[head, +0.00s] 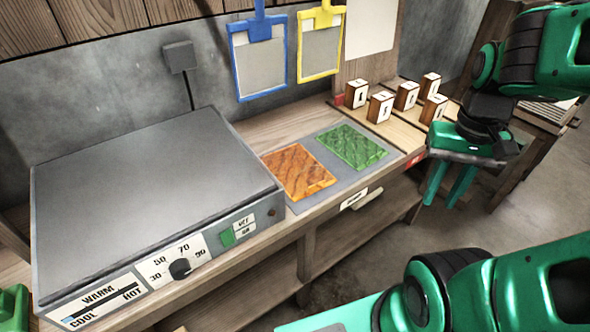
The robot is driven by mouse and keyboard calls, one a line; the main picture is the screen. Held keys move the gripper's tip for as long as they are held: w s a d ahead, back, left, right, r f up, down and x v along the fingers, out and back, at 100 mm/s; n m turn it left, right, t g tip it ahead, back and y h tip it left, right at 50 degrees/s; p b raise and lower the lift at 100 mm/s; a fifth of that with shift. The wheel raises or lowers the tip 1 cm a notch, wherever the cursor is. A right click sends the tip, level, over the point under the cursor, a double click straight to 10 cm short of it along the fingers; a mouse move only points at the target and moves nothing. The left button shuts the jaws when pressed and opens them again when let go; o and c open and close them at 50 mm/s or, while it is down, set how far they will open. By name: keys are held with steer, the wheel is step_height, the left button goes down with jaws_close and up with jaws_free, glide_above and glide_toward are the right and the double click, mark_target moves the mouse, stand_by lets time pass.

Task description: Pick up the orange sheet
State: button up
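The orange sheet (299,172) lies flat on a grey mat (295,204) on the bench, just right of the hot plate. A green sheet (352,147) lies beside it on the same mat, to its right. My gripper (441,203) is at the right, in front of the bench edge, with its green fingers pointing down. The fingers are apart with nothing between them. It is well to the right of the orange sheet and touches neither sheet.
A large hot plate (150,190) with a dial (180,268) fills the left of the bench. A blue frame (259,95) and a yellow frame (320,75) hang on the wall behind. Several small marked blocks (380,108) stand at the back right.

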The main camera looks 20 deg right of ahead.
steer(key=n+g+y, duration=0.1)
steer(key=n+y, duration=0.3)
steer(key=n, duration=2.3)
glide_above(319, 180)
steer(key=s+d, duration=0.2)
step_height(319, 180, down, 3)
steer(key=x, duration=1)
steer(key=shift+s+d+f, duration=0.1)
steer(key=shift+f, duration=0.1)
jaws_close()
